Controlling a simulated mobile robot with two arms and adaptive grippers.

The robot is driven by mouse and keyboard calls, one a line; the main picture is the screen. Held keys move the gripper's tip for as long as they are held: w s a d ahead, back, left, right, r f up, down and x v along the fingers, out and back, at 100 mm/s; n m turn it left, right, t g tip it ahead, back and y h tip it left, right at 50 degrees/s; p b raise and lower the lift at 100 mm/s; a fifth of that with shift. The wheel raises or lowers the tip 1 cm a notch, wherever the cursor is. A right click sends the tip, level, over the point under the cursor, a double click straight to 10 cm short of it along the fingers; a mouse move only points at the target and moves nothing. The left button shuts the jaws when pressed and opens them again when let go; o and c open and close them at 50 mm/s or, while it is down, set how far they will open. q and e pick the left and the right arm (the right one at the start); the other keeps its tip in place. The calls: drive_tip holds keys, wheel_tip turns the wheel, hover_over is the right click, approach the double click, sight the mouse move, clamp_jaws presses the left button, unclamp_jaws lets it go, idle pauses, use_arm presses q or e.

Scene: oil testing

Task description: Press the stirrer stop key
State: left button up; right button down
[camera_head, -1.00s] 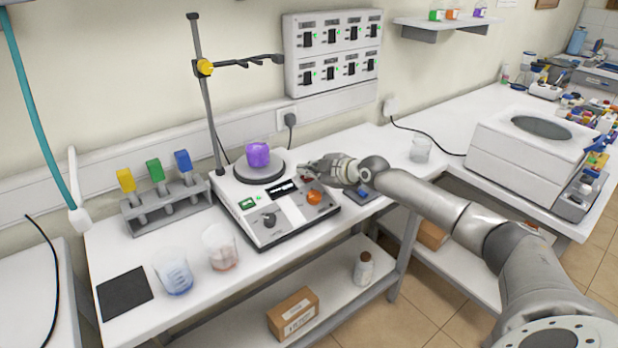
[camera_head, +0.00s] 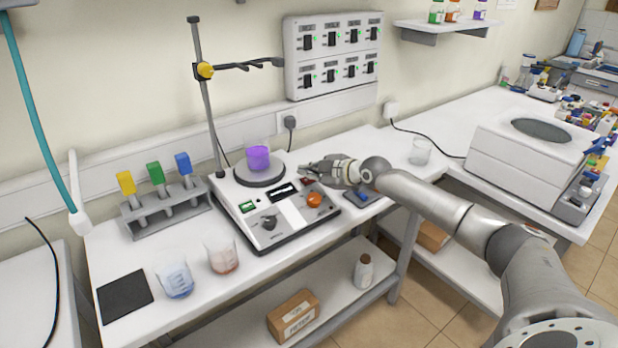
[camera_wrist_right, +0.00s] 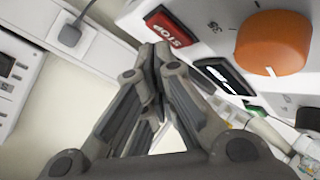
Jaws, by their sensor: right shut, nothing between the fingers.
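The stirrer (camera_head: 238,214) is a white and dark box on the bench, with a beaker of purple liquid (camera_head: 258,158) on its round plate. Its red stop key (camera_wrist_right: 171,28), marked STOP, shows in the right wrist view just right of my fingertips. My right gripper (camera_head: 303,169) is at the stirrer's right rear side; its shut, empty fingers also show in the right wrist view (camera_wrist_right: 154,50). The fingertips look close to the key; I cannot tell whether they touch it. In the head view the gripper partly hides the key. My left gripper is not in view.
An orange knob (camera_head: 315,199) and a green key (camera_head: 247,206) are on the stirrer's panel. A stand (camera_head: 211,120) rises behind it. Beakers (camera_head: 222,257) stand in front at left, a tube rack (camera_head: 150,215) further left. A small dark device (camera_head: 358,198) lies at right.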

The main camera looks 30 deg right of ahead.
drive_tip(key=shift+r, duration=0.35)
drive_tip(key=r+p, duration=0.1)
drive_tip(key=s+r+p, duration=0.1)
drive_tip(key=r, duration=0.1)
drive_tip(key=s+r+p, duration=0.1)
drive_tip(key=shift+r+p, duration=0.3)
drive_tip(key=shift+p, duration=0.1)
drive_tip(key=shift+w, duration=0.1)
idle(0.7)
